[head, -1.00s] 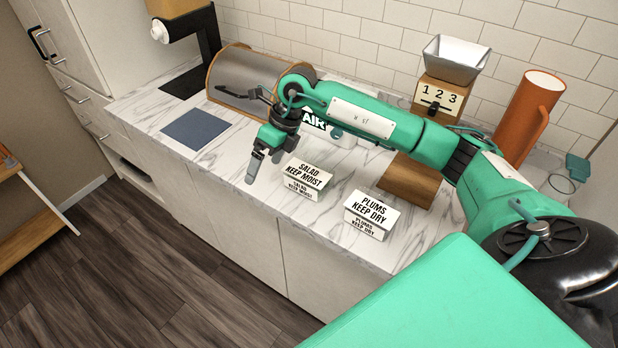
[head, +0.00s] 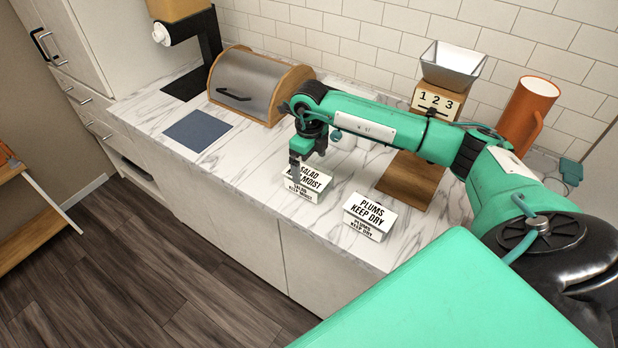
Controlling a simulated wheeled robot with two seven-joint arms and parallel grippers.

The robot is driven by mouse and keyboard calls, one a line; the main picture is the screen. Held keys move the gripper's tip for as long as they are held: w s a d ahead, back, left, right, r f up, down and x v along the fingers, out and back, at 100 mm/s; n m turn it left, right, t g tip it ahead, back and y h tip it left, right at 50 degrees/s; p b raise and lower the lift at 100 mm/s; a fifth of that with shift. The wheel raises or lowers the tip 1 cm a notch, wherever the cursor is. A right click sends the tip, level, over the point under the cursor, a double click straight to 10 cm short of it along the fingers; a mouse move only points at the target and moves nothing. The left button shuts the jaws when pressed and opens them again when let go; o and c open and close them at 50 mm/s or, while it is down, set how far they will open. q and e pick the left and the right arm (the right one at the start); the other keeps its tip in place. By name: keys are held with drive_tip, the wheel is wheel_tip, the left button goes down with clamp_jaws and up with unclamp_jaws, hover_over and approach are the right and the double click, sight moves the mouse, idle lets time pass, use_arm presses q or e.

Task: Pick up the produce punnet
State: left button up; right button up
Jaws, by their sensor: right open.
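My left gripper is not in view.
A bread bin (head: 242,86) and blue mat (head: 197,130) are at left on the marble counter (head: 255,160). A wooden board (head: 411,181) lies at right. Behind stand a scale (head: 437,101) and an orange jug (head: 526,112). The counter between mat and signs is clear.

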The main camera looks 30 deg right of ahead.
sight(309, 172)
drive_tip(key=shift+f+p, duration=0.25)
drive_tip(key=shift+p, duration=0.1)
wheel_tip(309, 172, down, 3)
drive_tip(key=shift+w+f+p, duration=0.15)
drive_tip(key=shift+p, duration=0.85)
drive_tip(key=shift+f, duration=0.65)
drive_tip(key=c, duration=1.1)
drive_tip(key=shift+w+r, duration=0.1)
drive_tip(key=shift+r, duration=0.05)
